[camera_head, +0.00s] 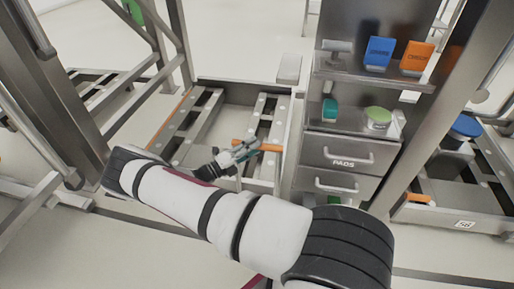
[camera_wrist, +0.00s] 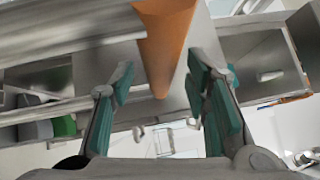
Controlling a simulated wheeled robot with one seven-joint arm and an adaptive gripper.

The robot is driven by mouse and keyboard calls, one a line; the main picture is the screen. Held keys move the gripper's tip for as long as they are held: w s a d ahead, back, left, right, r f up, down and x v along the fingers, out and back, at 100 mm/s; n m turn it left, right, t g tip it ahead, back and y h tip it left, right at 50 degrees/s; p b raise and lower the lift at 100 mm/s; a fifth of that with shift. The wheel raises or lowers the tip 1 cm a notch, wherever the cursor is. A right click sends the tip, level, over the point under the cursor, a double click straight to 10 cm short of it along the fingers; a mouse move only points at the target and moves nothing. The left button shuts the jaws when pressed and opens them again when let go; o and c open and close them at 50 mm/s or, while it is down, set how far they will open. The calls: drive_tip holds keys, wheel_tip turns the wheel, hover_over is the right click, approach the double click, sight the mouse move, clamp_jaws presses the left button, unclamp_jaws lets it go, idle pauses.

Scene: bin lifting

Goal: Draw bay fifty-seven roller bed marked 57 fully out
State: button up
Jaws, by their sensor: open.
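A roller bed (camera_head: 184,128) with grey rails and rollers lies between the posts in the middle of the head view. I cannot read a 57 on it. An orange bar (camera_head: 270,147) lies across its right rail. My gripper (camera_head: 243,152) is at the left end of this bar, with my arm reaching over the bed's front. In the wrist view an orange bar (camera_wrist: 164,45) points in between the teal fingers of my gripper (camera_wrist: 160,82). The fingers are open, with a gap on both sides of the bar. My arm hides part of the bed's front edge.
A steel cabinet (camera_head: 340,140) with a drawer labelled PADS stands close to the bed's right. Blue (camera_head: 379,52) and orange (camera_head: 417,57) boxes sit on its shelf. Steel posts (camera_head: 55,95) rise at left.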

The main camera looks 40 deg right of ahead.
drive_tip(key=shift+s+d+r, duration=0.15)
drive_tip(key=shift+d, duration=0.85)
